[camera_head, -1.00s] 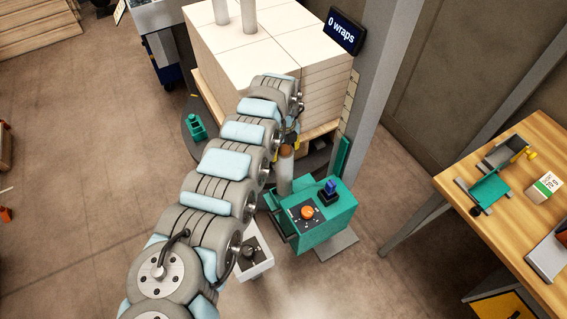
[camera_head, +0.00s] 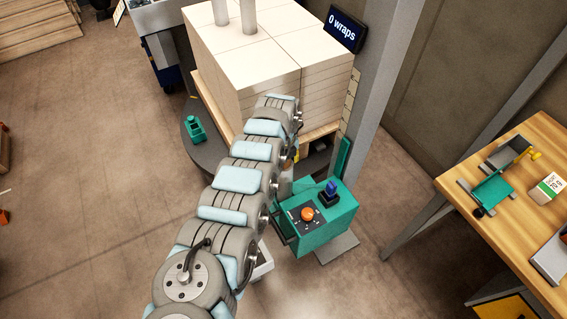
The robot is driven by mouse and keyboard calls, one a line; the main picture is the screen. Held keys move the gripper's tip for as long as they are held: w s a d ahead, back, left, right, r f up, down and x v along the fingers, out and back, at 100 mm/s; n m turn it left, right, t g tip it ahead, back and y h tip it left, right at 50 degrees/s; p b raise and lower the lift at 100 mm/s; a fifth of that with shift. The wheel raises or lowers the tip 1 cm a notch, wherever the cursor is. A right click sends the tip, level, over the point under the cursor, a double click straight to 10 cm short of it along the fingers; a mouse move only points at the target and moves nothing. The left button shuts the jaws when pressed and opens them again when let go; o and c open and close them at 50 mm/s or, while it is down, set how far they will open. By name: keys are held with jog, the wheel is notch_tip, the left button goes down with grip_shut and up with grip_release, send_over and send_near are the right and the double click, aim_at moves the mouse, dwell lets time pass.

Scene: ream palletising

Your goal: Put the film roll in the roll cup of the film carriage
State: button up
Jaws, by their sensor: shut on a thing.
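My arm reaches up the middle of the view, and its wrist end is in front of the pallet stack. My gripper (camera_head: 296,143) is mostly hidden behind the wrist; only small dark parts show. It is shut on the film roll (camera_head: 286,182), a pale upright cylinder of which only a sliver shows beside my arm, left of the teal control box.
The white ream stack (camera_head: 262,50) stands on a dark round turntable (camera_head: 195,150) with a small teal item (camera_head: 195,128) on it. The teal control box (camera_head: 325,225) has an orange button. A wooden bench (camera_head: 540,150) is at right. Open floor lies left.

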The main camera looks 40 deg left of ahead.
jog(key=shift+f, duration=0.1)
jog(key=o, duration=1.2)
jog(key=shift+o, duration=0.2)
notch_tip(320, 180, up, 12)
jog(key=p, duration=0.2)
jog(key=shift+p, duration=0.4)
jog(key=shift+r, duration=0.2)
